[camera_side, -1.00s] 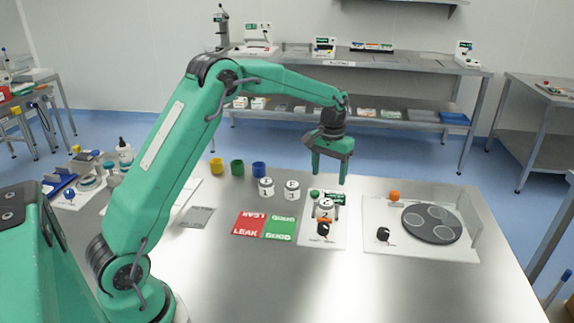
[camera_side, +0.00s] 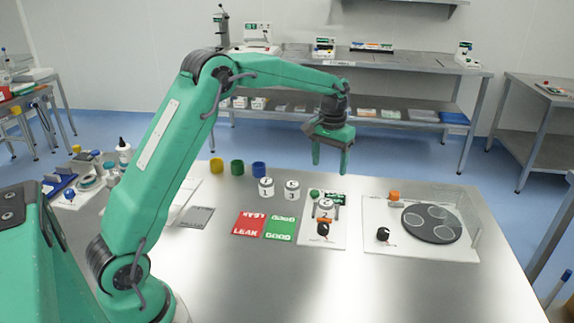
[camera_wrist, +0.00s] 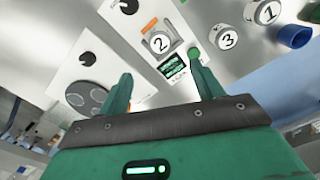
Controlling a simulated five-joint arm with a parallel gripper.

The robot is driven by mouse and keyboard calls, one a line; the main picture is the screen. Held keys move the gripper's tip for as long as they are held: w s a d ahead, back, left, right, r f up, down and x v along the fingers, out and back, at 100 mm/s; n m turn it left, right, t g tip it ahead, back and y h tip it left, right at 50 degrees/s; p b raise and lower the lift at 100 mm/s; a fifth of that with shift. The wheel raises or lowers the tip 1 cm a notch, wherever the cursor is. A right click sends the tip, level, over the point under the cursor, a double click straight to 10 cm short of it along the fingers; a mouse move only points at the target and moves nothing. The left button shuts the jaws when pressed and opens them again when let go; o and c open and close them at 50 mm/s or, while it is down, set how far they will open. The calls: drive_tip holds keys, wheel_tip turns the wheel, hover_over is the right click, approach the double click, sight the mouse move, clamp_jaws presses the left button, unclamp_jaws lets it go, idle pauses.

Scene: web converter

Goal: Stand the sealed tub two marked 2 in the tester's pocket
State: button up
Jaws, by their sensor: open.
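The tub marked 2 (camera_side: 325,209) stands upright at the tester (camera_side: 322,230), a white plate with a small dark screen, a green button, an orange part and a black knob. In the wrist view the tub's lid marked 2 (camera_wrist: 158,44) sits within a grey square-edged seat beside the green screen (camera_wrist: 173,67). My gripper (camera_side: 330,165) is open and empty above and behind the tester, its fingers pointing down and apart from the tub. In the wrist view my gripper's two fingers (camera_wrist: 163,88) stand wide apart with nothing between them.
Tubs marked 1 (camera_side: 266,188) and 3 (camera_side: 292,190) stand left of the tester. Yellow, green and blue cups (camera_side: 259,169) are behind. Red LEAK (camera_side: 249,224) and green GOOD (camera_side: 281,228) mats lie left; a plate with a dark disc (camera_side: 432,223) lies right.

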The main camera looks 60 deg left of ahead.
drive_tip(key=s+d+r+m+t, duration=0.1)
drive_tip(key=s+d+r, duration=0.2)
drive_tip(key=s+r, duration=0.4)
drive_tip(key=s+d+r+m+t, duration=0.1)
drive_tip(key=s+d+r+t, duration=0.2)
drive_tip(key=s, duration=0.5)
drive_tip(key=s+d, duration=0.1)
drive_tip(key=s, duration=0.7)
drive_tip(key=s+d+f+m+t, duration=0.1)
drive_tip(key=s+d, duration=0.1)
drive_tip(key=s, duration=0.6)
drive_tip(key=shift+s+f+t, duration=0.3)
drive_tip(key=shift+s, duration=0.05)
